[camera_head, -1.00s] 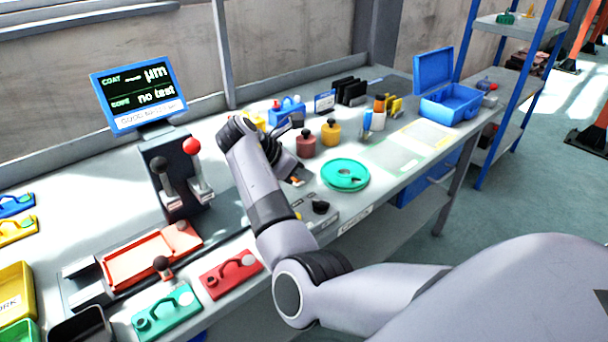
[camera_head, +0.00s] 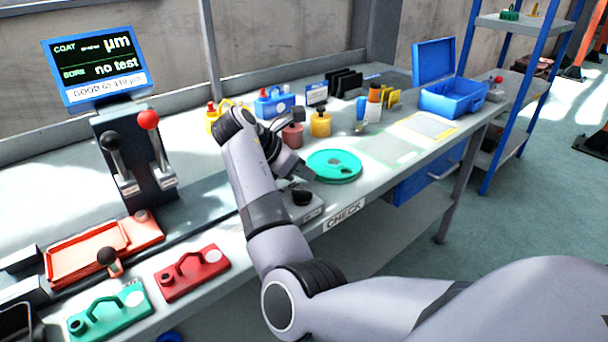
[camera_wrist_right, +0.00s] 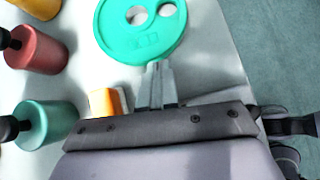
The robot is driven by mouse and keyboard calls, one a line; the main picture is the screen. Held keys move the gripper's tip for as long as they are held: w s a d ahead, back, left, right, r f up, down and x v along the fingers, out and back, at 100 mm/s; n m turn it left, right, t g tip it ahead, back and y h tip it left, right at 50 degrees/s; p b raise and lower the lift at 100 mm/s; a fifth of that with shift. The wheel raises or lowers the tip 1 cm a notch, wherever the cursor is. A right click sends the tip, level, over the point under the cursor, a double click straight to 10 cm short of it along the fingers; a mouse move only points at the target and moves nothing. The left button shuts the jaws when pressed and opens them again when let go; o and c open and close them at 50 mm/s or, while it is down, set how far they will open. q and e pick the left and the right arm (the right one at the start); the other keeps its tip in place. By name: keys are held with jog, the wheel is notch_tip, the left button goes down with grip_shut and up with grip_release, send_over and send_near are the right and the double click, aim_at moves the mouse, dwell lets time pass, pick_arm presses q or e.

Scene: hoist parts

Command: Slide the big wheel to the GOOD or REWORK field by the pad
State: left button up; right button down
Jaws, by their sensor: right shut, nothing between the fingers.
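The big wheel (camera_head: 334,166) is a flat teal disc with two holes, lying on the bench right of the middle. It also shows at the top of the right wrist view (camera_wrist_right: 142,40). My right gripper (camera_wrist_right: 160,68) is shut and empty, its fingertips at the wheel's near rim; I cannot tell whether they touch. In the head view the gripper is mostly hidden behind my right arm. Right of the wheel lie a green-edged field (camera_head: 391,151) and a yellowish field (camera_head: 430,127); their labels are unreadable. My left gripper is not in view.
A red pot (camera_head: 292,136) and yellow pot (camera_head: 320,123) stand behind the wheel. A green pot (camera_wrist_right: 48,124) and orange block (camera_wrist_right: 104,102) are near the gripper. A monitor (camera_head: 97,68) reads "no test" for bore. A blue open case (camera_head: 453,97) stands beyond the fields.

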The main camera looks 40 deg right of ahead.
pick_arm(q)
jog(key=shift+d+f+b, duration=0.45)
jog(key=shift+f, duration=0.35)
pick_arm(e)
jog(key=shift+d+f, duration=0.35)
jog(key=shift+f, duration=0.05)
